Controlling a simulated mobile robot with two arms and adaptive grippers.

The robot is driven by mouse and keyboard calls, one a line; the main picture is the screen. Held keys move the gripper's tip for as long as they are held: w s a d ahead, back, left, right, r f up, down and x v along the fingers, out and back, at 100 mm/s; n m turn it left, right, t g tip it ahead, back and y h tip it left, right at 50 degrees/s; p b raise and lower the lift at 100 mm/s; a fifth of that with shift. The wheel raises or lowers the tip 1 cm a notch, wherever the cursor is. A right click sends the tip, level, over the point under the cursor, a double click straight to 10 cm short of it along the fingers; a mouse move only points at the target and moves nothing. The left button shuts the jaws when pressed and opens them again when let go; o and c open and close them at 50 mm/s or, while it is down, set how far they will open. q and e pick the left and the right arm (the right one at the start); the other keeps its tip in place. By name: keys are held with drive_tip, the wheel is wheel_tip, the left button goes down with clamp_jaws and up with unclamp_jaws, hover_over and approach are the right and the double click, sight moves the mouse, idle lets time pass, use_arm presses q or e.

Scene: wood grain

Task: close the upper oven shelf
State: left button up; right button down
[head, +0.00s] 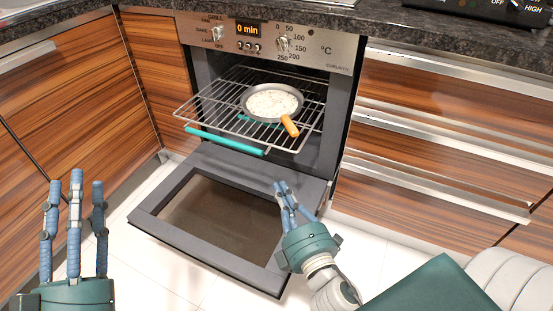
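The oven (200,72) stands in the middle with its door (165,207) folded down open. A wire shelf (213,112) sticks out of the oven toward me, with a teal bar (227,141) along its front. A pan (246,105) with pale contents and an orange-brown handle rests on the shelf. My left gripper (74,190) is at the lower left, fingers spread and empty, away from the oven. My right gripper (283,190) is over the right part of the open door, below and in front of the shelf, touching nothing clearly; its fingers are close together and partly overlap.
Wood-grain drawers (440,110) with metal handles stand to the right, and wood-grain cabinets (70,80) to the left. A dark stone countertop (400,25) runs above. White floor tiles (195,280) lie below the open door.

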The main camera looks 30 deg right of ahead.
drive_tip(key=p, duration=0.2)
approach(271, 147)
drive_tip(key=a, duration=0.3)
use_arm(q)
wheel_tip(271, 147, down, 17)
drive_tip(key=a+g+y, duration=0.2)
drive_tip(key=g+y, duration=0.1)
drive_tip(key=g, duration=0.5)
drive_tip(key=shift+f+g+p, duration=0.15)
drive_tip(key=shift+g+p, duration=0.15)
drive_tip(key=shift+p, duration=0.15)
use_arm(e)
drive_tip(key=w+d, duration=0.3)
drive_tip(key=w, duration=0.2)
drive_tip(key=shift+w+d+f, duration=0.2)
drive_tip(key=shift+w+d, duration=0.05)
drive_tip(key=shift+d, duration=0.1)
use_arm(q)
drive_tip(key=shift+a, duration=0.1)
